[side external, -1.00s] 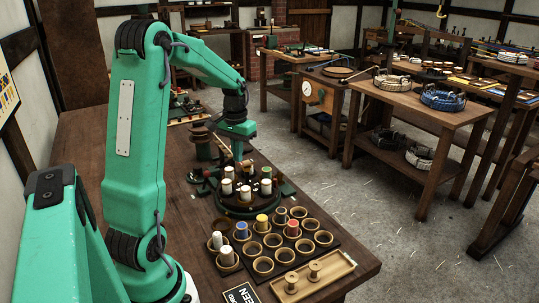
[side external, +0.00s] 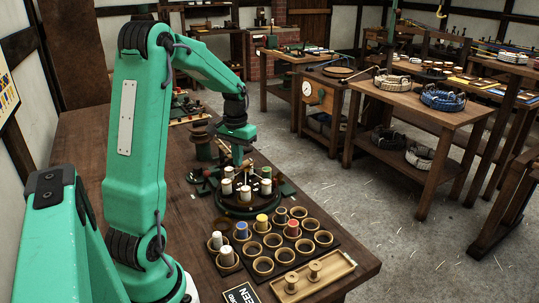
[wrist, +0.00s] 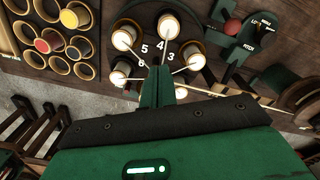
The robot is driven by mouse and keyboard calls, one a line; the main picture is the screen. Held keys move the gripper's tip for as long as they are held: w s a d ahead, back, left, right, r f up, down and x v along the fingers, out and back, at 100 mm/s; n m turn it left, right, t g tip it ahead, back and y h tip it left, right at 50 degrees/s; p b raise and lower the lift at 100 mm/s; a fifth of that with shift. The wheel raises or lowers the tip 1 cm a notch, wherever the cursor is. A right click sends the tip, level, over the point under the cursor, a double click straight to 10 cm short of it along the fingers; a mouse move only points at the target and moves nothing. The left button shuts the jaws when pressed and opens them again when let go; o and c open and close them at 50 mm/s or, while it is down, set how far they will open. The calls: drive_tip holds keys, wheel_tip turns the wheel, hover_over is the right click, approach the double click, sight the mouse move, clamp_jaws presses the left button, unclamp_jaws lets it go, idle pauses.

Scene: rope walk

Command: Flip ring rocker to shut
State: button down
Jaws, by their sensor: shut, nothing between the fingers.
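My gripper (side external: 237,153) is shut and empty, pointing down over the back of a round stand (side external: 247,211) with a dark numbered top and green base. In the wrist view its closed fingertips (wrist: 161,72) sit near the painted numbers. White-topped bobbins (wrist: 167,26) stand around the stand's top, with pale strands running inward. A green unit (wrist: 226,38) with a red knob and a part-legible PITCH label lies at the upper right in the wrist view. I cannot make out which part is the ring rocker or its position. My gripper hides part of the stand.
A dark rack of round cups (side external: 263,266), some holding coloured spools, stands in front of the stand. A wooden tray (side external: 313,275) with two spools lies at the bench's front right. A dark spool-like post (side external: 201,146) stands behind, to the left of my gripper.

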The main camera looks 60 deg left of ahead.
drive_tip(key=shift+r, duration=0.2)
wheel_tip(320, 180, up, 8)
drive_tip(key=shift+f, duration=0.15)
idle(0.9)
drive_tip(key=shift+d, duration=0.1)
drive_tip(key=s+d+r+m+t+y, duration=0.1)
drive_tip(key=d+r, duration=0.1)
drive_tip(key=d, duration=0.6)
drive_tip(key=s+d+r+m+t, duration=0.1)
drive_tip(key=d+r+m, duration=0.15)
drive_tip(key=d, duration=0.45)
drive_tip(key=s+d+m+t, duration=0.1)
drive_tip(key=s+d, duration=0.3)
drive_tip(key=d, duration=0.2)
drive_tip(key=s+d+f+m+t+h, duration=0.1)
drive_tip(key=s+d+t, duration=0.1)
drive_tip(key=d, duration=0.3)
drive_tip(key=shift+s+d+f+t, duration=0.3)
drive_tip(key=shift+s+d, duration=0.1)
drive_tip(key=shift+s, duration=0.5)
